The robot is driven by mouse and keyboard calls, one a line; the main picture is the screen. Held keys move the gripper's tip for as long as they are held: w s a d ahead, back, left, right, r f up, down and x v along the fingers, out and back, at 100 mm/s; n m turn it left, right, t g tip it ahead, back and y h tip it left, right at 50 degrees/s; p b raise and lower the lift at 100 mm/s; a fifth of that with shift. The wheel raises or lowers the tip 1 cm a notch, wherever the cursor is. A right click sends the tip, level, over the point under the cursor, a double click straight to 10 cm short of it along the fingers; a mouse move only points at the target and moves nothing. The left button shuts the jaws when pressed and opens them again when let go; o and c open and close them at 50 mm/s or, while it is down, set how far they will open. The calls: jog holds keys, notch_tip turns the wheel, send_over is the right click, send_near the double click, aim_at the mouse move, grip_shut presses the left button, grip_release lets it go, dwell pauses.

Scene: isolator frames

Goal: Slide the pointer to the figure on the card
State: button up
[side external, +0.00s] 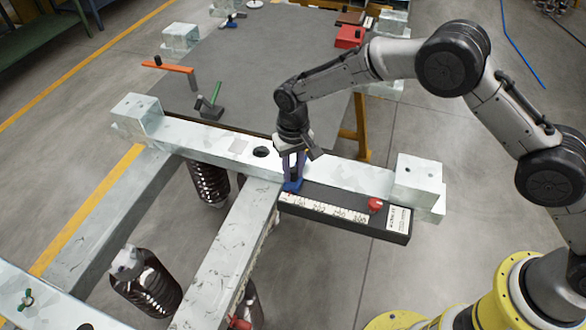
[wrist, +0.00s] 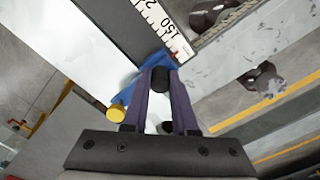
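The blue pointer (side external: 292,186) sits at the left end of a white scale (side external: 325,211) on a dark bar. My gripper (side external: 292,178) is directly above the pointer, fingers down. In the wrist view its purple fingertips (wrist: 161,80) close against both sides of a black knob on the pointer. A white card (side external: 398,218) lies at the bar's right end; its print is too small to read.
A red knob (side external: 375,204) stands on the bar between scale and card. A yellow knob (wrist: 115,113) is beside the pointer. A pale metal beam (side external: 330,174) runs behind the bar, and another meets it at left. A grey table (side external: 270,65) with tools is behind.

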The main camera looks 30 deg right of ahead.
grip_shut()
dwell(1.0)
